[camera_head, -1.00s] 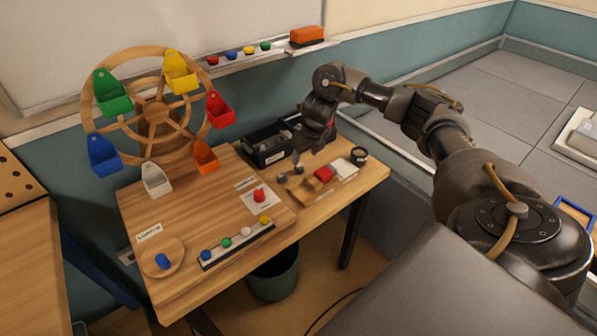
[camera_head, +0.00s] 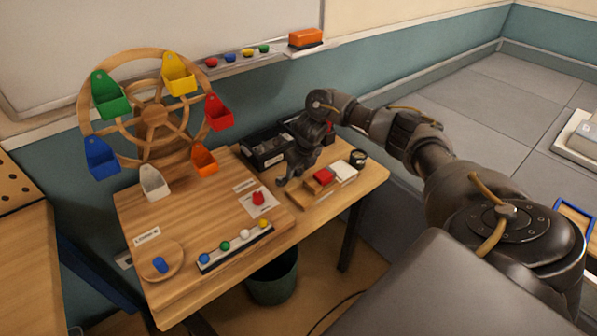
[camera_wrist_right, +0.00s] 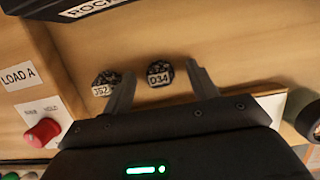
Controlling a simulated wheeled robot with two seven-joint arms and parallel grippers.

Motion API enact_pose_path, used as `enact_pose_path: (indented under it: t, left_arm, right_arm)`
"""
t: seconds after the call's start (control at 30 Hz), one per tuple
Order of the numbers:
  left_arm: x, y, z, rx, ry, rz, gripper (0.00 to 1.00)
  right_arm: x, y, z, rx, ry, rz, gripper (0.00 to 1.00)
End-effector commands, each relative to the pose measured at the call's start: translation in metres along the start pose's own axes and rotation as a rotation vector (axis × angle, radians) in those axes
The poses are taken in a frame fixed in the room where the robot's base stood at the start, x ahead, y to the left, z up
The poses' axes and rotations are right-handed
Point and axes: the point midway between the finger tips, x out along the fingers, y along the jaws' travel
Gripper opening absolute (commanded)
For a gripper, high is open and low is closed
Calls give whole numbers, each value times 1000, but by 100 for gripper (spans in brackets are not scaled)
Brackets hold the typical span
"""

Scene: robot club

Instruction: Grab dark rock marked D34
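The dark rock marked D34 (camera_wrist_right: 159,73) lies on the wooden table between the two fingers of my right gripper (camera_wrist_right: 162,83) in the right wrist view. The gripper is open, with a finger on each side of the rock and visible gaps. A second dark rock (camera_wrist_right: 106,83) with a white label lies just left, close to the left finger; its label is hard to read. In the head view my right gripper (camera_head: 292,180) points down at the table and hides the rocks. My left gripper is not in view.
A black bin (camera_head: 265,150) labelled rocks stands behind the gripper. A wooden block with a red piece (camera_head: 323,176) and a white piece (camera_head: 344,171) sits to the right, with a dark round container (camera_head: 358,158). A red knob (camera_head: 258,198) is at left.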

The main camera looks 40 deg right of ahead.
Motion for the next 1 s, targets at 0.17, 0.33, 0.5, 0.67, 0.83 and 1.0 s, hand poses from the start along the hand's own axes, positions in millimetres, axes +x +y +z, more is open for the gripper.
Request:
enact_pose_path:
  t: [0.17, 0.33, 0.5, 0.67, 0.83, 1.0]
  left_arm:
    - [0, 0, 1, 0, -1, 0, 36]
    - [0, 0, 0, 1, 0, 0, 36]
    - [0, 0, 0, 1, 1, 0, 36]
    - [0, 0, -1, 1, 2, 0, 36]
    - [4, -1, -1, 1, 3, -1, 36]
    - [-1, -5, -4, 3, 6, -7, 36]
  right_arm:
    - [0, 0, 0, 0, 0, 0, 36]
    - [0, 0, 0, 0, 0, 0, 14]
    - [-1, 0, 0, 0, -1, 0, 7]
    - [-2, 0, 1, 0, -1, 0, 7]
    - [-12, 0, 4, -1, -3, 1, 7]
    - [-46, 2, 6, -6, -5, -1, 7]
